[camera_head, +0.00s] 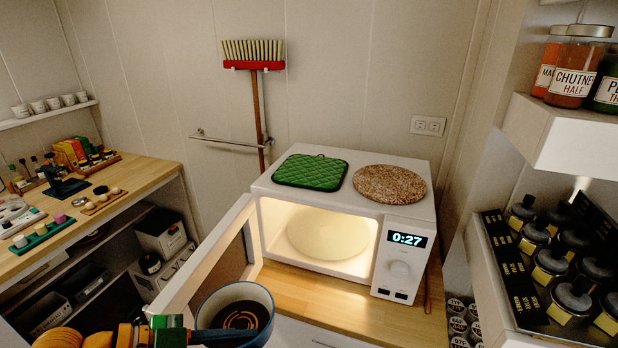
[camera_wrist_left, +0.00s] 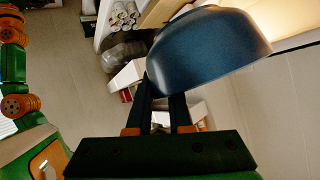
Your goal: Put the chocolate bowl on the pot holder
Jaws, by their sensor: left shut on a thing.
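The chocolate bowl (camera_head: 262,291), blue-grey outside and holding a dark brown swirled liquid, is at the bottom of the head view, in front of the open microwave. My left gripper (camera_head: 202,336) is shut on the bowl's near left side and holds it up, about level. In the left wrist view the bowl (camera_wrist_left: 205,50) shows its dark blue outer wall at the ends of the gripper's fingers (camera_wrist_left: 164,98). The pot holder (camera_head: 310,171), a green quilted square with a loop, lies flat and bare on top of the microwave, left of centre. My right gripper is not in view.
The white microwave (camera_head: 345,202) is lit and reads 0:27; its door (camera_head: 215,262) stands open toward the left. A round speckled board (camera_head: 390,184) lies right of the pot holder. Shelves with jars (camera_head: 572,75) stand right, and a wooden counter (camera_head: 140,180) left.

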